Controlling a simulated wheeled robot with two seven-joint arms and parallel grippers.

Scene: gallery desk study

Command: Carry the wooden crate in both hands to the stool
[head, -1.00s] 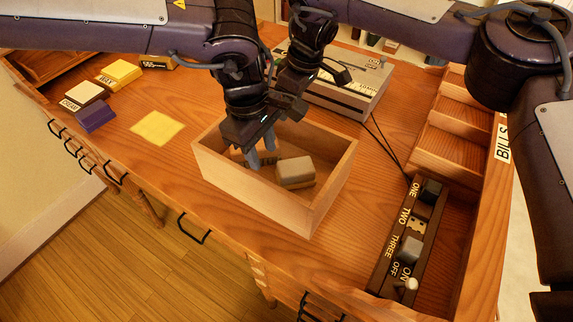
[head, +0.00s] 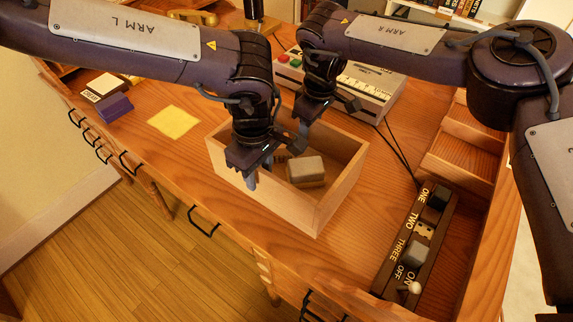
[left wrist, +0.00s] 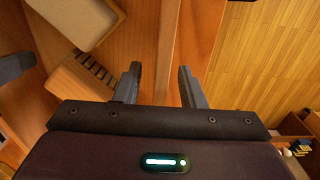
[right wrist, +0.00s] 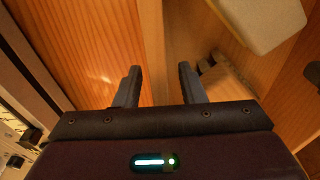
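The open wooden crate (head: 265,200) stands on the desk with a grey-topped block (head: 306,170) inside. My left gripper (head: 262,178) is at the crate's near-left wall. In the left wrist view its fingers (left wrist: 160,85) are open with the crate wall (left wrist: 157,50) between their lines; contact cannot be told. My right gripper (head: 300,135) is at the crate's far side, its fingertips partly hidden in the head view. In the right wrist view its fingers (right wrist: 160,85) are open on either side of the line of a wall (right wrist: 152,45). I cannot make out the stool.
A dark switch panel (head: 415,245) and wooden dividers (head: 460,155) lie right of the crate. A grey machine (head: 365,92) is behind it. A yellow sheet (head: 173,122) and purple block (head: 115,106) lie left. Floor (head: 120,240) is clear at lower left.

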